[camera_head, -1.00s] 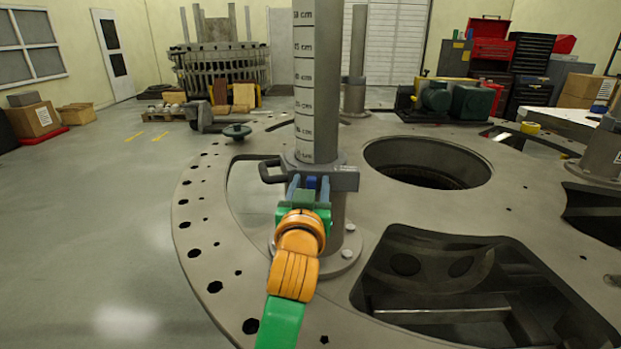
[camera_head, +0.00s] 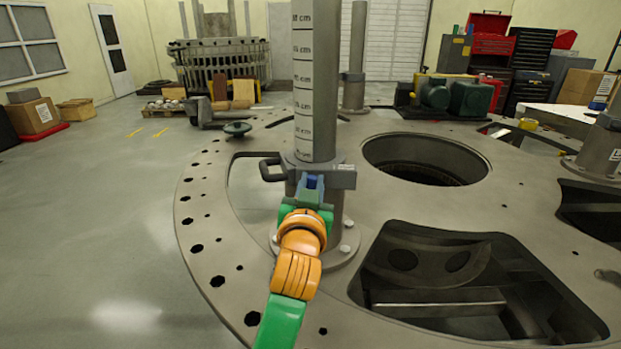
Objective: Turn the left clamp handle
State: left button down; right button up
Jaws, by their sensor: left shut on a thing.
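The clamp (camera_head: 340,177) is a grey collar around the tall post (camera_head: 316,90) with cm marks, with a dark loop (camera_head: 266,170) sticking out on its left side. A small blue piece at the clamp's front, which I take for the clamp handle (camera_head: 314,180), is largely covered by my fingers. My left gripper (camera_head: 311,187) has come up from below in front of the clamp and is shut on this handle. Its wrist is green and orange. My right gripper is not in view.
The post stands on a bolted flange on the big round turret plate (camera_head: 210,215). A round opening (camera_head: 427,160) lies behind right and a large cut-out (camera_head: 470,285) in front right. Another post (camera_head: 602,145) stands at the far right. Floor is clear on the left.

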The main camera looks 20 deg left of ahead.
pick_arm(q)
jog(key=m+p, duration=0.3)
jog(key=shift+d+r+m, duration=0.15)
jog(key=shift+d+m, duration=0.1)
jog(key=shift+m, duration=0.05)
jog(key=m+p, duration=0.2)
jog(key=m, duration=0.1)
jog(key=m+p, duration=0.1)
jog(key=shift+w+d+f+m, duration=0.1)
jog(key=shift+d+f+m, duration=0.15)
jog(key=shift+m, duration=0.05)
jog(key=shift+d+f+m+p, duration=0.1)
jog(key=shift+f+m+p, duration=0.1)
jog(key=shift+m+p, duration=0.85)
jog(key=shift+f+m+p, duration=0.2)
jog(key=shift+m+p, duration=0.3)
jog(key=shift+m, duration=1.1)
jog(key=shift+d+f+m+p, duration=0.1)
jog(key=shift+f+m+p, duration=0.1)
jog(key=shift+m+p, duration=0.85)
jog(key=shift+m, duration=0.5)
jog(key=c, duration=0.8)
grip_release()
jog(key=shift+w+a+f, duration=0.1)
jog(key=shift+w, duration=0.05)
jog(key=shift+o, duration=0.2)
